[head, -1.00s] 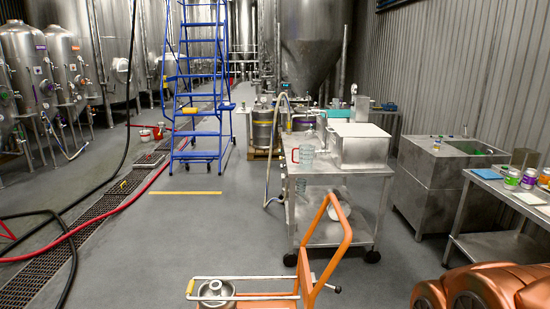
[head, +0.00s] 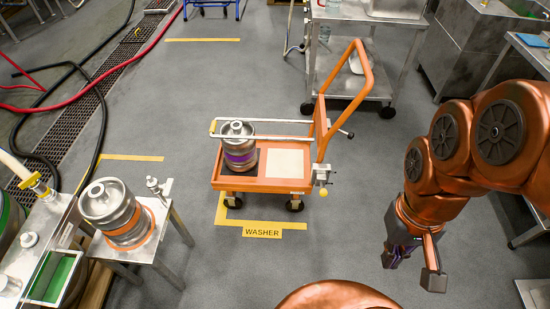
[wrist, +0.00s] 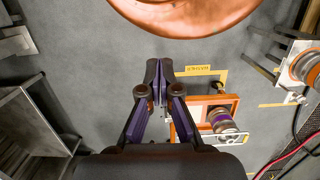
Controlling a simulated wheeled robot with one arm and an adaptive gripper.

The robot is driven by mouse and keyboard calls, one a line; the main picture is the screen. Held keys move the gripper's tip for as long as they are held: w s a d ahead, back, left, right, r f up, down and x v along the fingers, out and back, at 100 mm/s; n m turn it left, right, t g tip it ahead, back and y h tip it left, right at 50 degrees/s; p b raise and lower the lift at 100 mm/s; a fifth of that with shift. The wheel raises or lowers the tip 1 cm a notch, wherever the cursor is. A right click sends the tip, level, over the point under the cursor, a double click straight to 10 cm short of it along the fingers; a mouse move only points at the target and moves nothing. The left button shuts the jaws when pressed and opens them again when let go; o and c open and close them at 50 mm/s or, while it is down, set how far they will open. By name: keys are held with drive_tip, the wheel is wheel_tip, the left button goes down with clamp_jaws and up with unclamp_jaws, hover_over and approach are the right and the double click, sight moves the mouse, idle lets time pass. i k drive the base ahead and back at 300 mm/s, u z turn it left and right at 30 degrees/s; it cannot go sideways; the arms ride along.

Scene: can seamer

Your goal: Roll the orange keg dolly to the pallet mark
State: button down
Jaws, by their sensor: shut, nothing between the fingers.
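The orange keg dolly (head: 276,185) stands in the middle of the head view, with an upright orange handle (head: 357,100) at its right end. A steel keg with a purple band (head: 239,152) stands on its left half; a pale square on its right half is bare. In the wrist view the dolly (wrist: 190,123) is right of my gripper (wrist: 159,80), which is shut, empty and apart from it. Yellow floor tape labelled WASHER (head: 262,232) lies at the dolly's near side. A yellow strip (head: 202,40) lies farther back. I cannot tell which tape is the pallet mark.
A small steel stand with an orange-banded keg (head: 118,215) is at the left. Hoses (head: 75,140) lie along the floor drain. A wheeled steel cart (head: 365,75) stands behind the dolly's handle. Open floor lies between the dolly and the far yellow strip.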

sight(281, 167)
drive_tip(key=k, duration=0.5)
drive_tip(key=z, duration=1.15)
drive_tip(key=i, duration=0.85)
drive_tip(key=u, duration=1.95)
